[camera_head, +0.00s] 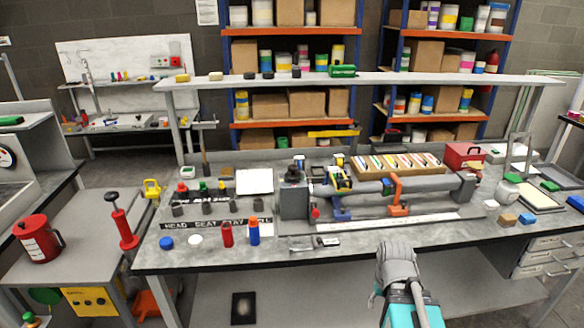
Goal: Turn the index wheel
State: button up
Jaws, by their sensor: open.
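A grey fixture (294,200) stands on the workbench (400,235), left of centre, with a horizontal grey tube (360,190) running right from it. The fixture has a dark round part on top (293,174) and a small red knob (315,212) low on its right side. I cannot tell which part is the index wheel. Blue (341,207) and orange (397,192) clamps sit along the tube. My gripper (392,247) is at the front edge of the bench, right of the fixture and apart from it. It is open; its fingertips are hard to make out, and I see nothing held.
A red bottle (227,235) and a blue bottle (253,232) stand at the front left of the bench. A tray of coloured strips (400,165) and a red box (464,157) lie behind the tube. A raised shelf (420,79) spans the back. The front strip near my gripper is mostly clear.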

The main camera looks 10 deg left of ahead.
aim_at(293, 174)
jog(key=u, duration=0.05)
jog(key=k, duration=1.1)
jog(key=u, duration=0.4)
jog(key=i, duration=1)
